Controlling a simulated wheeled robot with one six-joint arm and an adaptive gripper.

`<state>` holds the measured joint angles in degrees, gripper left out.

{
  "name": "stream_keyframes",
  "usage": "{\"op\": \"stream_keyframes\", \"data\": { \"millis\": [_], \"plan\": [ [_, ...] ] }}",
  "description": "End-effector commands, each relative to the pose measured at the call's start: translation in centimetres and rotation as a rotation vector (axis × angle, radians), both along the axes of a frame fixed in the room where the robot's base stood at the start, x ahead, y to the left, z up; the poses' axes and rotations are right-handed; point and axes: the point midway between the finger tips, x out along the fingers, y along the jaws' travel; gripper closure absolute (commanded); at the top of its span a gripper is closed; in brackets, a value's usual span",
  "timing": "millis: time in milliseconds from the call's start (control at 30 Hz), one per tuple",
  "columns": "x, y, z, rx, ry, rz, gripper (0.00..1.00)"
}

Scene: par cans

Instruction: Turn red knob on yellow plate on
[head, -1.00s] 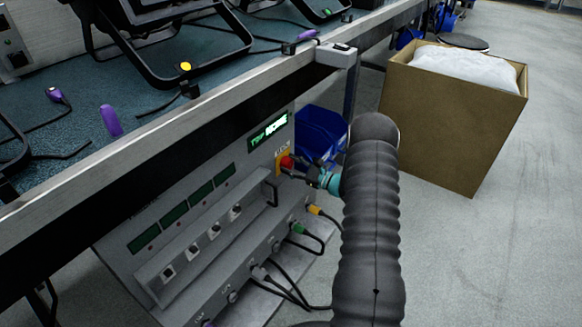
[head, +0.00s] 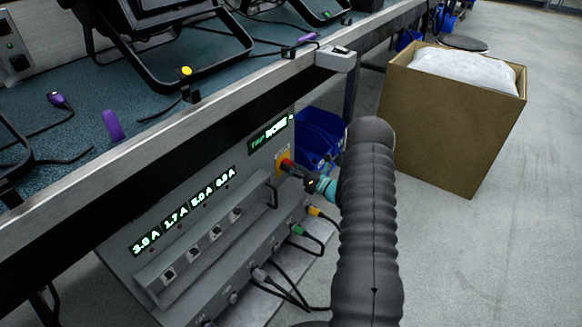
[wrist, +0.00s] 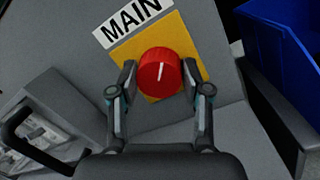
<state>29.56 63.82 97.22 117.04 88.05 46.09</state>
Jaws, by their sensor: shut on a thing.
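The red knob (wrist: 160,73) sits on a yellow plate (wrist: 189,48) below a MAIN label (wrist: 131,21) in the wrist view. Its white pointer line stands nearly upright in that picture. My gripper (wrist: 160,80) has one finger on each side of the knob and is shut on it. In the head view the red knob (head: 286,165) shows on the yellow plate (head: 281,155), at the upper right of the grey power panel (head: 140,272). My gripper (head: 308,181) reaches it from the right. The panel's small displays (head: 188,205) are lit with amp readings.
A workbench edge (head: 200,115) overhangs the panel. Blue bins (head: 320,135) stand just behind the panel's right side. A cardboard box (head: 450,125) stands on the floor at right. A black handle (wrist: 30,140) and plugged cables (head: 290,280) stick out from the panel.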

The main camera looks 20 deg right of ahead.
Motion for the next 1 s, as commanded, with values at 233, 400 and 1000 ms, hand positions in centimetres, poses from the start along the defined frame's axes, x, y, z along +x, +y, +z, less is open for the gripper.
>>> {"op": "stream_keyframes", "data": {
  "millis": [233,400,1000],
  "plan": [
    [0.09,0.04,0.08,0.064,0.041,0.0,0.87],
    [0.1,0.04,0.07,0.08,0.052,0.0,0.87],
    [0.05,-0.06,0.03,0.082,0.054,-0.001,0.27]
  ]
}}
